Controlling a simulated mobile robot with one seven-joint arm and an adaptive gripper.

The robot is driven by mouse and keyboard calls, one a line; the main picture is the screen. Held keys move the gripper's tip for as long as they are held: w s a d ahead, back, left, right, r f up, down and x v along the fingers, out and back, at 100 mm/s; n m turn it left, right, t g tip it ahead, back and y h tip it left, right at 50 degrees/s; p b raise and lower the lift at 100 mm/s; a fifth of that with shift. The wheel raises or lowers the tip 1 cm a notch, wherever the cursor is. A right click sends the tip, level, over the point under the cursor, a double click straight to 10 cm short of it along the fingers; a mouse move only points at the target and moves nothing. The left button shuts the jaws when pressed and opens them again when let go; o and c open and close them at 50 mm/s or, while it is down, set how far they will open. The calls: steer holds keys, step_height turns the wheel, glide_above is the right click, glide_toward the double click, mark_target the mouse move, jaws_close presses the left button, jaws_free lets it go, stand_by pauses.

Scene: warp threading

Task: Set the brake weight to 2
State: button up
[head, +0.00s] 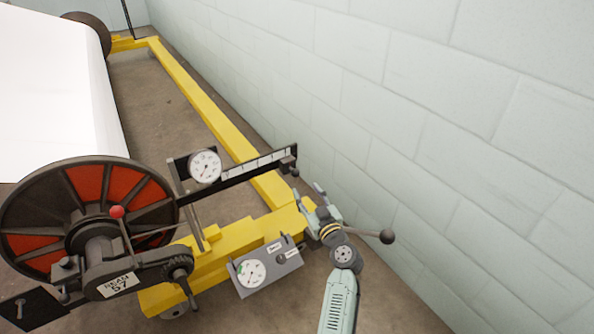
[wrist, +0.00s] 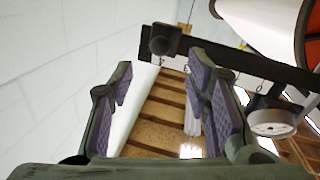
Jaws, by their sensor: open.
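My gripper (head: 315,202) is open and empty, just below the bar's right end.
A beam with red-and-black flange (head: 95,195) stands at left. A grey panel with a dial (head: 268,268) sits on the yellow frame (head: 205,100) left of my gripper. A dark ball knob (head: 387,236) sticks out at right. The pale block wall (head: 420,120) is close on the right.

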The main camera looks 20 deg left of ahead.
mark_target(297, 176)
steer(key=p+x, duration=0.1)
steer(key=x, duration=0.8)
steer(key=shift+c, duration=0.4)
jaws_close()
